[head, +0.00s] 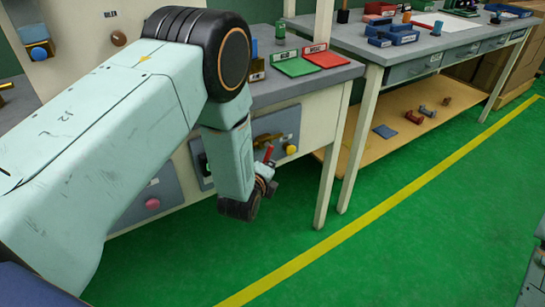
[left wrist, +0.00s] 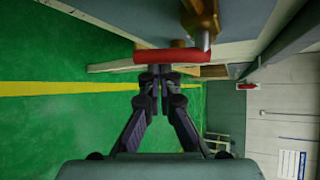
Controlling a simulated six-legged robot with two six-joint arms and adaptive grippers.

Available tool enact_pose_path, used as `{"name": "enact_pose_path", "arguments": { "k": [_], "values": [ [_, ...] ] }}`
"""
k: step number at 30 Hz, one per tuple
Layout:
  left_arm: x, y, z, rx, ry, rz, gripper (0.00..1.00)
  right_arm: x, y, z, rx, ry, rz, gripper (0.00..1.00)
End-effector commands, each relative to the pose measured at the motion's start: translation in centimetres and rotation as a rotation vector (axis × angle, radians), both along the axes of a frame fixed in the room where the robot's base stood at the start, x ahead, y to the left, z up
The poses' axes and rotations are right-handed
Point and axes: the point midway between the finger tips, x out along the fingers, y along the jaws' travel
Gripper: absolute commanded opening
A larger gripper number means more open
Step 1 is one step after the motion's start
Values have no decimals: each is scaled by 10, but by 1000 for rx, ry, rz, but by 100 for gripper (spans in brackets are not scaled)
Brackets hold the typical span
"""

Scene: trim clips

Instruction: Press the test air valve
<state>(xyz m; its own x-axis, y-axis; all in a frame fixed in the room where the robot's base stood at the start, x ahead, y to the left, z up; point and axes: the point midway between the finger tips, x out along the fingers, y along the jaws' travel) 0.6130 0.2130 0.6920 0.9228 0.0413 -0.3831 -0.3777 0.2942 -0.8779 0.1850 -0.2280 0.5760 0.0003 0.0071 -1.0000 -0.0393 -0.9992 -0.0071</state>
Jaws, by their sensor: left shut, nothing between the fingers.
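The test air valve shows in the left wrist view as a brass body (left wrist: 201,18) with a red handle (left wrist: 170,56). The handle lies across the picture at my fingertips. In the head view the red handle (head: 268,153) stands out from the panel on the bench front, partly hidden by my arm. My left gripper (left wrist: 158,76) is shut and empty, its tips at the handle's edge; I cannot tell whether they touch it. In the head view the left gripper (head: 267,181) is small, dark and just below the handle. My right gripper is not in view.
The bench top holds a green mat (head: 294,67) and a red mat (head: 325,59). A yellow knob (head: 291,150) is right of the handle, and a pink button (head: 152,204) is lower left. A second table (head: 400,52) stands behind. The green floor (head: 400,240) is clear.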

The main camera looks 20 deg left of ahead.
Motion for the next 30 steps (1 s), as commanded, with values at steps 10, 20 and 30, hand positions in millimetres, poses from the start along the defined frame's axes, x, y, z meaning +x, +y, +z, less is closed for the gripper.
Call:
{"name": "enact_pose_path", "arguments": {
  "k": [10,20,30],
  "values": [
    [-7,6,15,201,255,0,0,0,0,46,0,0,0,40],
    [-14,12,23,276,354,2,0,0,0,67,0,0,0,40],
    [-15,14,31,275,349,4,0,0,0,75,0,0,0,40]
  ]
}}
